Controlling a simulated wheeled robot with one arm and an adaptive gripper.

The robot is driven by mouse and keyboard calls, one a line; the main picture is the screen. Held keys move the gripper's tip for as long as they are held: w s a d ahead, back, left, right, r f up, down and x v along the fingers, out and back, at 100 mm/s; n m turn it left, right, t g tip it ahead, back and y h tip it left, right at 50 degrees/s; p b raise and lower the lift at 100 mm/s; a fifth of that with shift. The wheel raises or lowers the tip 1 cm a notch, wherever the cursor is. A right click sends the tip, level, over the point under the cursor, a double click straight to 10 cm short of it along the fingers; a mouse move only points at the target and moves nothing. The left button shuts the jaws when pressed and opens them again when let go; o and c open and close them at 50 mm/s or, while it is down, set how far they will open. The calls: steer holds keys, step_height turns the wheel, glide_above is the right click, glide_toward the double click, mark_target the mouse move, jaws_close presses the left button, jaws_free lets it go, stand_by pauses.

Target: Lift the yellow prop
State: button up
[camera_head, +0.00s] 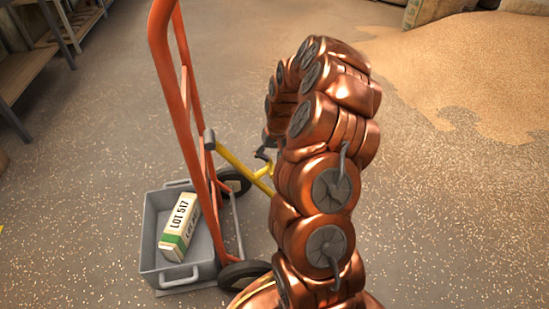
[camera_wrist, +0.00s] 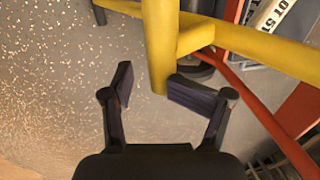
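The yellow prop (camera_head: 238,167) slants down from the orange hand truck (camera_head: 178,90) and passes behind my copper arm in the head view. In the wrist view the yellow prop (camera_wrist: 158,48) is a bar with crossing yellow members, and its lower end reaches between my fingertips. My gripper (camera_wrist: 148,92) is open, with one dark finger on each side of that end. A gap shows on the left; on the right the finger is very close, and I cannot tell whether it touches. The head view mostly hides my gripper behind my arm.
A grey tub (camera_head: 150,225) holds a box marked LOT 517 (camera_head: 180,228) beside the truck's wheels (camera_head: 243,274). A shelf (camera_head: 30,65) stands at the left. Spilled grain (camera_head: 470,65) covers the upper right floor. The floor at right is mostly clear.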

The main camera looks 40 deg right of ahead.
steer(key=shift+w+a+f, duration=0.1)
steer(key=shift+a+f, duration=0.1)
steer(key=shift+f, duration=0.3)
step_height(320, 180, up, 8)
steer(key=d+p, duration=0.2)
steer(key=p, duration=0.1)
steer(key=s+a+r+n+g, duration=0.1)
steer(key=s+a+r, duration=0.1)
steer(key=a+r, duration=0.35)
steer(key=s+a+r+n, duration=0.2)
steer(key=s+a, duration=0.1)
steer(key=a, duration=0.6)
steer(key=s+a+r+n+g, duration=0.1)
steer(key=s+a+r+n, duration=0.1)
steer(key=s+a, duration=0.7)
steer(key=shift+s+a+r+g, duration=0.2)
steer(key=shift+s+r+g, duration=0.1)
steer(key=shift+s+r, duration=0.65)
steer(key=shift+s+f, duration=0.1)
steer(key=shift+f, duration=0.05)
